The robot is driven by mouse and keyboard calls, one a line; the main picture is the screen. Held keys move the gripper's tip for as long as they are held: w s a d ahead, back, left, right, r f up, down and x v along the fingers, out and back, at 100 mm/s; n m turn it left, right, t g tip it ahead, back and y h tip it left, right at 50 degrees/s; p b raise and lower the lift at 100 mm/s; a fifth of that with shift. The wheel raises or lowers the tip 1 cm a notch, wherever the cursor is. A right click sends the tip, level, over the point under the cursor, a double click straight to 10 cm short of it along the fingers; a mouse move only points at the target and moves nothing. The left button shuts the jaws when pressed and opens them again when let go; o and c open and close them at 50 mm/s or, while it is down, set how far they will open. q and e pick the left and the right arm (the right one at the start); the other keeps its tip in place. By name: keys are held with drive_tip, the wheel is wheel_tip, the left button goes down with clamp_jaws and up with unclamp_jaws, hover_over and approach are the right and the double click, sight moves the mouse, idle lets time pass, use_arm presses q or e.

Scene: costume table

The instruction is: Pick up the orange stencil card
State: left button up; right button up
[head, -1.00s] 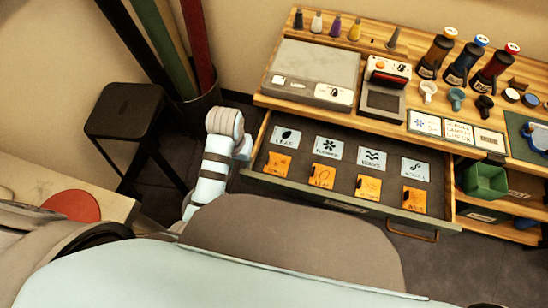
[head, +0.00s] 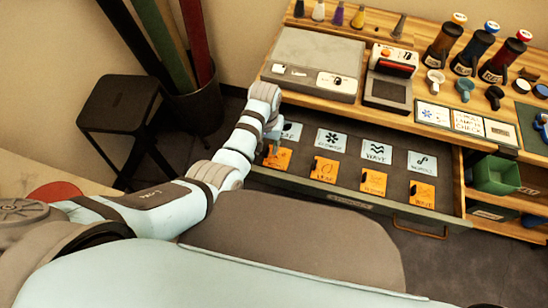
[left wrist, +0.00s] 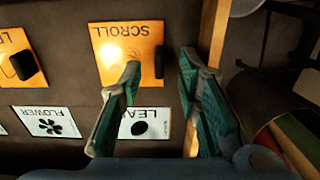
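Several orange stencil cards lie in a row along the front of the open drawer (head: 393,206). The leftmost orange card (head: 277,158) reads SCROLL in the left wrist view (left wrist: 114,46). Others are an orange LEAF card (head: 325,168), a third orange card (head: 373,182) and an orange WAVE card (head: 422,194). My left gripper (head: 270,146) is above the drawer's left end, by the SCROLL card. In the left wrist view its two green-padded fingers (left wrist: 160,66) are apart and empty, near that card's edge. My right gripper is not in view.
White cards, such as FLOWER (head: 331,141) and WAVE (head: 377,152), lie behind the orange ones. The wooden worktop (head: 400,115) overhangs behind the drawer and holds a grey box (head: 315,62) and a stamp device (head: 390,75). A black stool (head: 117,105) stands left.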

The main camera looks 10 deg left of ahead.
use_arm(q)
drive_tip(key=shift+f, duration=0.8)
drive_tip(key=shift+r, duration=0.1)
clamp_jaws()
